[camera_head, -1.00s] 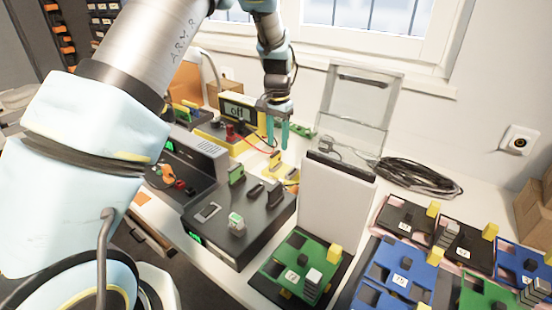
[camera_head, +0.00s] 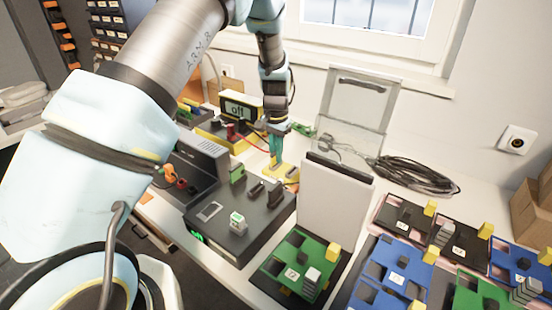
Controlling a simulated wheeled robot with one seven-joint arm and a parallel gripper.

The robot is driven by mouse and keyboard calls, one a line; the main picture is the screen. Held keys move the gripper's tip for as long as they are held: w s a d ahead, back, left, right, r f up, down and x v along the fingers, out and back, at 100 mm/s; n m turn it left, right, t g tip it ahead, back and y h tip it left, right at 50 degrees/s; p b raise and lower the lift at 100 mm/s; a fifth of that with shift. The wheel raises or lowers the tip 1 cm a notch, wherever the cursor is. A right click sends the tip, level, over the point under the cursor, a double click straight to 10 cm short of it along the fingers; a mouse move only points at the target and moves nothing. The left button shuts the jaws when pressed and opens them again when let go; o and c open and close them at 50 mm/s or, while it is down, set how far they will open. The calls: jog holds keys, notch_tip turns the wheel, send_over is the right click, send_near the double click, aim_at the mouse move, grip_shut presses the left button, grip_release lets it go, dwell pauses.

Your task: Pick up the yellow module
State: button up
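My gripper (camera_head: 276,153) points down with its teal fingers, behind the dark box with buttons. Its fingertips are at a yellow piece (camera_head: 284,174) on the table, partly hidden by the dark box. The fingers look close together from this angle, and I cannot tell whether they touch or hold any yellow part. Small yellow blocks also stand on the boards at the right, one on the green board (camera_head: 333,251) and others on the dark boards (camera_head: 430,208) and (camera_head: 486,231).
The dark box (camera_head: 245,215) stands in front of the gripper. A meter reading "off" (camera_head: 238,108) is behind left, with a red cable. A black cable coil (camera_head: 415,175) lies at the back right.

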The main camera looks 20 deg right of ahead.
grip_shut()
jog(key=shift+r, duration=0.1)
dwell(1.0)
notch_tip(320, 180, up, 9)
jog(key=shift+b, duration=1.15)
jog(key=shift+r, duration=0.45)
